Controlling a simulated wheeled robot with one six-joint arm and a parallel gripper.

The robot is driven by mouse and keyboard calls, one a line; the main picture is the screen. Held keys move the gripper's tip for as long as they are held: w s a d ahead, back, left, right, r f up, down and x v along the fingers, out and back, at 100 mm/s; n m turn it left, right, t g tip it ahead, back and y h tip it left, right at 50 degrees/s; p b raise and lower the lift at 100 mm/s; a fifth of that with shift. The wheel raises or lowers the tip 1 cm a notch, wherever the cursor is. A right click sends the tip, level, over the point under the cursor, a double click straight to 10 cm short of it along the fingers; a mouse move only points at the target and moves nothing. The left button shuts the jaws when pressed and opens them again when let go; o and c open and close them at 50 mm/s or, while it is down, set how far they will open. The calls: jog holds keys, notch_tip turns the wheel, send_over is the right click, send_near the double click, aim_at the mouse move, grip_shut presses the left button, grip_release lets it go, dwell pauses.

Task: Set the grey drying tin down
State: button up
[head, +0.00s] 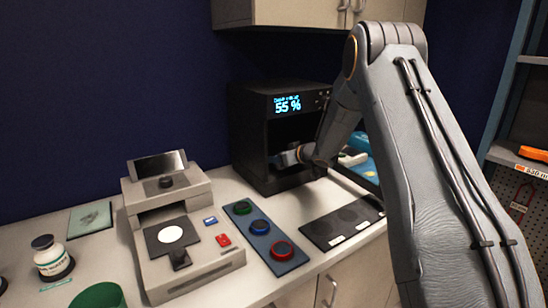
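My arm reaches from the right to the open front of a black cabinet (248,130) whose lit display reads 55 %. My gripper (284,160) is at the lower part of that opening, small and in shadow. I cannot make out its fingertips, or whether they are apart or closed. The grey drying tin cannot be made out with certainty. It may be hidden by the gripper or lost in the dark of the opening.
A beige instrument (195,270) stands on the white counter at left centre. A blue panel with several coloured round pieces (264,238) and a dark mat (342,222) lie in front of the cabinet. A white bottle (52,262) and a green cup (98,297) stand left. Shelves are at right.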

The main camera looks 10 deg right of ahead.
jog(key=shift+w+f, duration=0.15)
jog(key=shift+f, duration=0.05)
jog(key=shift+f, duration=0.15)
jog(key=o, duration=1.2)
jog(key=shift+c, duration=0.2)
